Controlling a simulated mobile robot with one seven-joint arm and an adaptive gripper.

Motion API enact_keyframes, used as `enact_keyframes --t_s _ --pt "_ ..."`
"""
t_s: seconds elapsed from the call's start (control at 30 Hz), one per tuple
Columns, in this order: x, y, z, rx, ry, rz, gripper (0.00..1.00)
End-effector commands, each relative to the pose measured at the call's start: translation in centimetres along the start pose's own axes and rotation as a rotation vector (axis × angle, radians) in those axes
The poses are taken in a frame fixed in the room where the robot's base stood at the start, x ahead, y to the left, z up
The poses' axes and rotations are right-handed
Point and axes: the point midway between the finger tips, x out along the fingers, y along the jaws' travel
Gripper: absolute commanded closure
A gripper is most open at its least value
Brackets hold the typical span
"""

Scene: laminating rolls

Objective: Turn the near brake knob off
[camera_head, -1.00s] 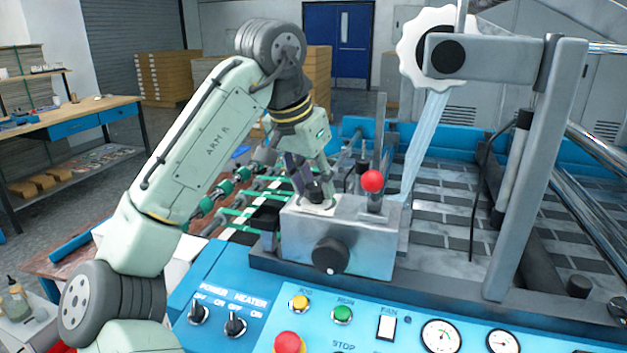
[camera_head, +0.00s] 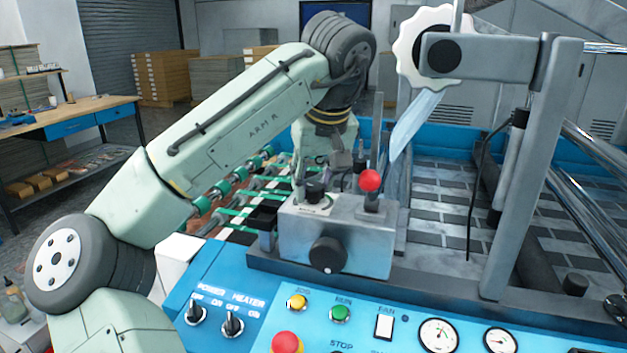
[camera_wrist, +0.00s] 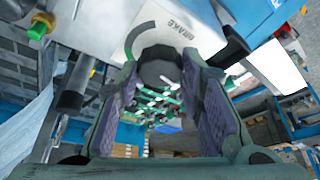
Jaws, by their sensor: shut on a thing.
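The brake knob (camera_head: 317,190) is a small dark knob on top of the grey metal box (camera_head: 365,245). In the wrist view the black knob (camera_wrist: 160,68) sits between my fingertips, beside a white plate lettered BRAKE (camera_wrist: 188,32) with a dark green arc. My gripper (camera_head: 320,178) comes from behind and above the box and is shut on the knob; the purple-padded fingers of my gripper (camera_wrist: 162,85) stand on both sides of it. The knob's pointer is not visible, so its setting cannot be read.
A red-ball lever (camera_head: 370,182) stands just right of the knob. A larger black knob (camera_head: 327,255) is on the box's front. A blue control panel (camera_head: 265,335) lies below. A grey frame with a white handwheel (camera_head: 408,55) rises at right.

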Motion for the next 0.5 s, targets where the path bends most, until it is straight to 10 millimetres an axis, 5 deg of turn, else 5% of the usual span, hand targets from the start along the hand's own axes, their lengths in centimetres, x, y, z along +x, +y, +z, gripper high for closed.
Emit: enact_keyframes --t_s 0.5 --pt "-0.07 0.28 -0.14 -0.438 0.003 -0.182 0.93"
